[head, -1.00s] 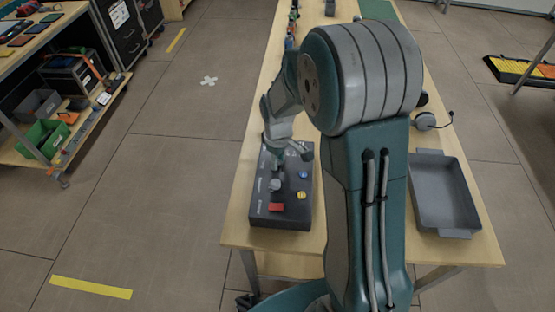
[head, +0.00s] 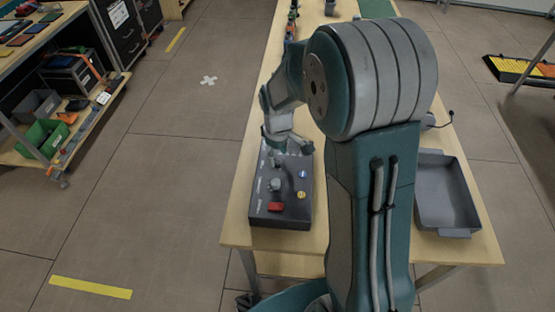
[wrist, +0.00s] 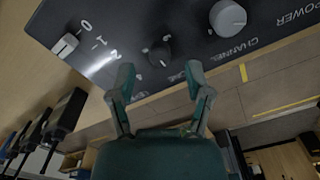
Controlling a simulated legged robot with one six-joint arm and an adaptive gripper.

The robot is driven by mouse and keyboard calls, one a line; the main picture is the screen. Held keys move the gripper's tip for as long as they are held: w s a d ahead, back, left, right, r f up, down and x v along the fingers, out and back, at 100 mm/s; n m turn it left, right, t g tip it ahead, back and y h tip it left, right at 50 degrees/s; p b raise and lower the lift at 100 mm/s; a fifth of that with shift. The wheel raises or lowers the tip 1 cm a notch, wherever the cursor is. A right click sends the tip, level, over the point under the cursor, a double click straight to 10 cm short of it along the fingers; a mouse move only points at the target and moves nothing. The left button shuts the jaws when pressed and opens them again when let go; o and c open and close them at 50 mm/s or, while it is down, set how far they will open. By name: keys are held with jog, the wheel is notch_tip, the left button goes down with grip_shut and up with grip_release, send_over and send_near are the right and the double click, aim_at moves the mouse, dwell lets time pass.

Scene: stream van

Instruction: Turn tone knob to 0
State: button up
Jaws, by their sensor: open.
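The dark control box (head: 258,211) lies on the bench. In the wrist view its panel (wrist: 190,42) carries a pale channel knob (wrist: 228,18), a dark knob (wrist: 160,52) with small marks around it, and a pale control (wrist: 65,45) beside the marks 0, 1 and 2. I cannot read a tone label, so I cannot tell which one is the tone knob. My gripper (wrist: 160,76) is open and empty, its fingertips appearing just below the dark knob. In the head view my gripper (head: 288,146) is at the far end of the box; its fingertips are hard to make out.
The box also has a red switch (head: 276,206), a yellow button (head: 301,195) and a blue button (head: 302,174). A grey tray (head: 446,190) stands at the right of the bench, with my arm between it and the box.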

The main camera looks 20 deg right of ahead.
aim_at(278, 162)
notch_tip(278, 162, up, 9)
jog(key=shift+r, duration=0.2)
dwell(0.5)
jog(key=s+r+m+t, duration=0.2)
jog(key=s+r, duration=0.3)
jog(key=s, duration=0.5)
jog(key=s+r+m+t, duration=0.3)
jog(key=s+r+m, duration=0.2)
jog(key=s, duration=0.5)
jog(key=shift+s+a+r+t, duration=0.15)
jog(key=shift+s+r+t, duration=0.15)
jog(key=shift+s, duration=0.1)
